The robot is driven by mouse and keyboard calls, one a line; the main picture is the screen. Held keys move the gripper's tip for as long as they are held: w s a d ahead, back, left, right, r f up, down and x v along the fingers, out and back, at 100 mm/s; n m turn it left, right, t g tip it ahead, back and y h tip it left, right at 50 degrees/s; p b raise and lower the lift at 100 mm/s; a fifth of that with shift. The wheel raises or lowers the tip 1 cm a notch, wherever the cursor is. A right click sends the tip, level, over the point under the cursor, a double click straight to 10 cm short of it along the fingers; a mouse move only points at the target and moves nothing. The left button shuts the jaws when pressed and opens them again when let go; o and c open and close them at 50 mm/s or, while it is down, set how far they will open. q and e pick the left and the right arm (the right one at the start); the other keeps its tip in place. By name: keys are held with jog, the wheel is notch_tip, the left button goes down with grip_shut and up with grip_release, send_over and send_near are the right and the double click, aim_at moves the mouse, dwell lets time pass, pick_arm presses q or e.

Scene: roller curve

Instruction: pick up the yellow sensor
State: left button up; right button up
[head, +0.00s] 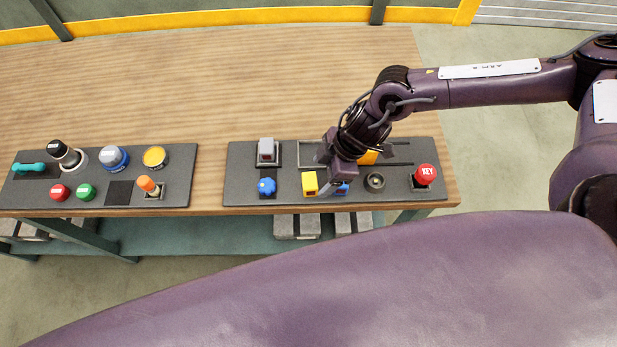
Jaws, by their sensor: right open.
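A small yellow block (310,184), which looks like the yellow sensor, sits near the front edge of the right dark panel (238,170). My right gripper (331,189) is just to its right, pointing down at the panel, and is open. The gripper seems to hold nothing. I cannot tell whether a finger touches the yellow block. A blue part (343,189) shows behind or beside the fingers, mostly hidden. My left gripper is not in view.
On the right panel are a grey switch (266,150), a blue knob (266,187), a round dark socket (375,181) and a red KEY button (426,174). The left panel (120,190) carries several buttons and knobs. The wooden table (200,90) behind is clear.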

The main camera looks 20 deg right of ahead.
aim_at(311, 180)
jog(key=shift+p+x, duration=0.35)
jog(key=shift+x, duration=0.5)
jog(key=x, duration=0.2)
jog(key=w+p+x, duration=0.1)
jog(key=x, duration=0.1)
jog(key=shift+a+p, duration=0.3)
jog(key=shift+a+f, duration=0.1)
jog(key=shift+f, duration=0.15)
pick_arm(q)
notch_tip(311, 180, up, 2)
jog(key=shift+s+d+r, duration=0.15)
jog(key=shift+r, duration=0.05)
pick_arm(e)
jog(key=c, duration=1.1)
